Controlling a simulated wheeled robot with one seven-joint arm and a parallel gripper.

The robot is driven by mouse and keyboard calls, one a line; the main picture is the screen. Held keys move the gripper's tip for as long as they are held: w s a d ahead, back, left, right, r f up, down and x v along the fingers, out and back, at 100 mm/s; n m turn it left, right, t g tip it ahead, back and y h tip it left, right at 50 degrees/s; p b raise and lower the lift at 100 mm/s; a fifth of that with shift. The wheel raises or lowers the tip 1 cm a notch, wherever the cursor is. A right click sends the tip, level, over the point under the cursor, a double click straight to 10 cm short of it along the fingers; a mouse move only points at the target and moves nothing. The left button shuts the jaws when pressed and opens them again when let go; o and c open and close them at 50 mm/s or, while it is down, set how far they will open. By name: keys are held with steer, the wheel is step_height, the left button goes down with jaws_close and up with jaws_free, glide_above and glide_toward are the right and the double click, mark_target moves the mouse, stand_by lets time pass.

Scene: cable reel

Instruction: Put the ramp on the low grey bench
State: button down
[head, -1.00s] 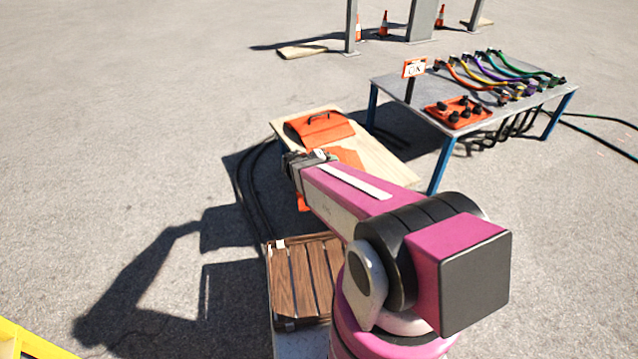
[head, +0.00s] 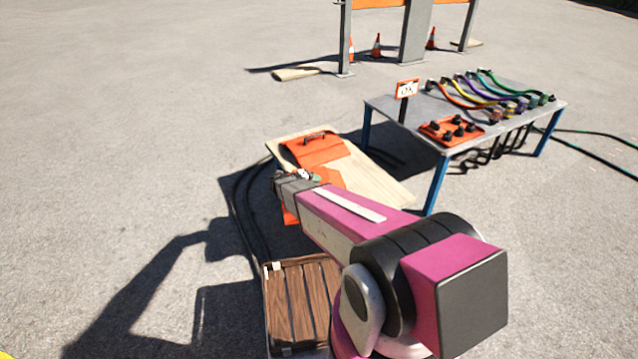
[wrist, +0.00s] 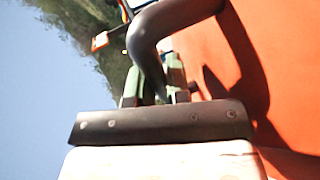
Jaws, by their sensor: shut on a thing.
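My gripper (wrist: 155,95) is shut on a thick dark curved handle (wrist: 150,45) in the wrist view. A broad orange surface (wrist: 275,45), carrying the handle's shadow, fills the right of that view. In the head view my gripper (head: 303,175) is over orange panels at the pale board. The orange ramp (head: 318,152) with a dark handle shows just beyond it; my arm hides part of the orange. I cannot tell whether the orange parts are one piece, or whether they touch the board. A low grey bench (head: 390,106) with blue legs stands to the right.
The bench carries coloured cables (head: 490,90), an orange connector plate (head: 450,131) and a small sign (head: 407,89). The pale board (head: 385,185) is close to its left legs. A brown slatted crate (head: 300,300) is nearer me. Posts and cones (head: 376,45) stand behind. Open pavement lies left.

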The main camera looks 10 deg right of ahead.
steer(key=shift+w+f, duration=0.1)
steer(key=shift+f, duration=1.9)
steer(key=c, duration=1.1)
jaws_free()
steer(key=shift+f, duration=0.15)
